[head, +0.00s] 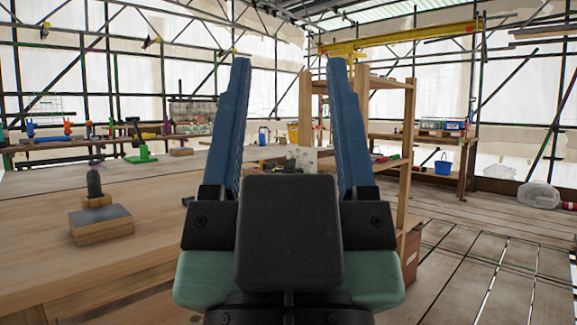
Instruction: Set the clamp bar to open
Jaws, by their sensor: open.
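My gripper (288,66) fills the middle of the head view, its two long blue fingers upright and wide apart, with nothing between them. I cannot make out the clamp bar for certain. A small green stand-like device (140,149) with an upright part is on the long wooden bench at the left, well beyond my gripper; I cannot tell whether it is the clamp. A pale plate-like thing (300,160) shows between the fingers, farther off, with its lower part hidden by my gripper.
The wooden bench top (150,240) spreads across the left. A wooden block with a dark cylinder (96,190) and a dark-topped block (101,225) sit on it. A wooden shelf frame (407,150) stands just right of my gripper. Plank floor (480,260) at the right is mostly clear.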

